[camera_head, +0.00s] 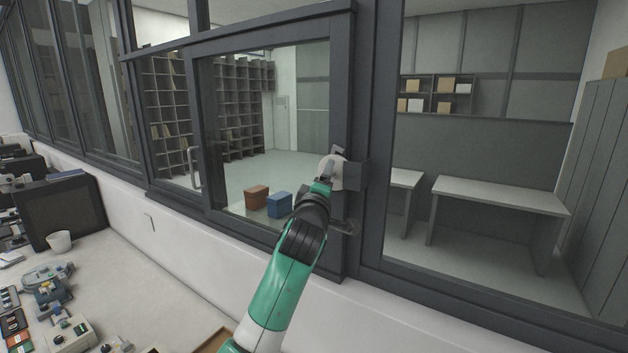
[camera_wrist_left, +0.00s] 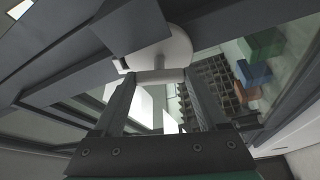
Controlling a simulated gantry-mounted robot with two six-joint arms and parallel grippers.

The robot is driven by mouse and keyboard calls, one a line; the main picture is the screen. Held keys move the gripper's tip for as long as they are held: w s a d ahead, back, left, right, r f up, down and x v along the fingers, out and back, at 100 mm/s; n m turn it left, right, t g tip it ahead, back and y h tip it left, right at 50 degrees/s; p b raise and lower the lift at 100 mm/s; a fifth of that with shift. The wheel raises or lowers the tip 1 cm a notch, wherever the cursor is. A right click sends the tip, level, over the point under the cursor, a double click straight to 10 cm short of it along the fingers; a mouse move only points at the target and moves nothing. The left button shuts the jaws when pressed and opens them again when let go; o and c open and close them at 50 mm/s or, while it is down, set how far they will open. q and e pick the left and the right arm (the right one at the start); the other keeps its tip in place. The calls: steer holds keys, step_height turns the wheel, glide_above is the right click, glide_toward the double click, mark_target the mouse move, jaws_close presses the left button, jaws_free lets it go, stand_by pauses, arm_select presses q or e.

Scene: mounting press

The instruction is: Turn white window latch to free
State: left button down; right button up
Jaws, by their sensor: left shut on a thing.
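The white window latch (camera_head: 340,172) is a round disc on the dark right-hand stile of the inner window frame. In the left wrist view the latch (camera_wrist_left: 172,45) shows as a white disc with a short white bar below it. My left gripper (camera_head: 326,174) is at the latch, partly covering it in the head view. In the wrist view the two fingers of the gripper (camera_wrist_left: 160,78) stand on either side of the white bar, shut on it. A dark block hides part of the disc. My right gripper is not in view.
A dark frame (camera_head: 367,120) surrounds the panes. A pale pull handle (camera_head: 193,168) is on the pane's left side. A dark lever-like piece (camera_head: 346,228) sits below the latch. A bench (camera_head: 110,285) with a white cup (camera_head: 60,241) and small devices is at left.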

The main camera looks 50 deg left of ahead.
arm_select(q)
jaws_free()
steer(key=shift+d, duration=0.1)
steer(key=p+v, duration=0.6)
steer(key=v, duration=0.5)
steer(key=shift+s+p, duration=0.25)
steer(key=shift+p, duration=0.1)
steer(key=shift+d, duration=0.15)
